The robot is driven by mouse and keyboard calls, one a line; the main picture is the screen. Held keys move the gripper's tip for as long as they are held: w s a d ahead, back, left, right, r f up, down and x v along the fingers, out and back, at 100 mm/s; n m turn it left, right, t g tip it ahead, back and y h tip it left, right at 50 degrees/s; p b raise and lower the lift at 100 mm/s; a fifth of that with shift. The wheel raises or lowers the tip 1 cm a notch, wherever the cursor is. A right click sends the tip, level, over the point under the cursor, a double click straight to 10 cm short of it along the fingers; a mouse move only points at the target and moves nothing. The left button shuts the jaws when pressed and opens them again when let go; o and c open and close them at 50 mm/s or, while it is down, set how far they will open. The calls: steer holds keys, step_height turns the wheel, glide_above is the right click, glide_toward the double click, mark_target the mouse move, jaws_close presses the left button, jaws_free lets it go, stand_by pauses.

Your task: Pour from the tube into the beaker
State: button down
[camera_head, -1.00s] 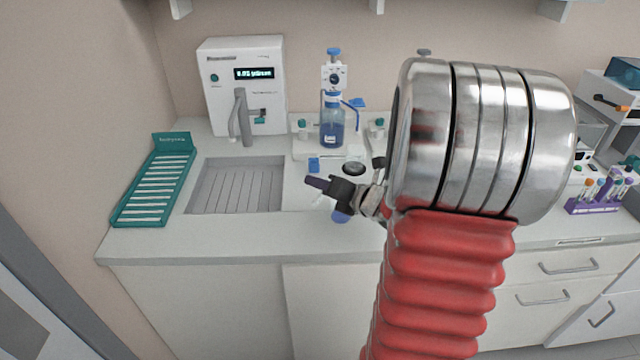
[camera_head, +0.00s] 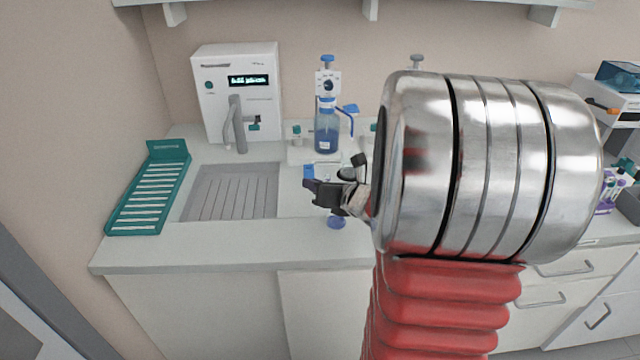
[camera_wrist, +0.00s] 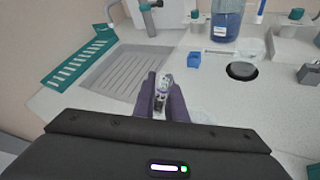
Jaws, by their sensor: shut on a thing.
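My gripper (camera_head: 312,190) is over the counter in front of the bottle, its dark purple fingers shut on a clear tube. In the wrist view the tube (camera_wrist: 163,84) shows between the two fingertips, with a pale, shiny upper end. In the head view a rounded blue-violet end (camera_head: 336,222) shows below the gripper and seems to be the tube's lower end. The beaker cannot be made out for certain. A faint clear shape (camera_wrist: 250,47) stands behind the black disc in the wrist view, and faint clear outlines lie right of the fingers.
A blue-liquid bottle with a dispenser (camera_head: 327,130) stands behind the gripper. A small blue block (camera_wrist: 194,60) and a black disc (camera_wrist: 242,71) lie nearby. The sink (camera_head: 232,192), teal rack (camera_head: 150,195) and white machine (camera_head: 238,100) are left. My arm hides the counter's right part.

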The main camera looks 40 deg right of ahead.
steer(key=a+n+h, duration=0.1)
steer(key=a+n, duration=0.1)
steer(key=shift+w+a+n+h, duration=0.15)
steer(key=shift+a+n+h, duration=0.15)
steer(key=shift+h, duration=0.1)
stand_by(0.4)
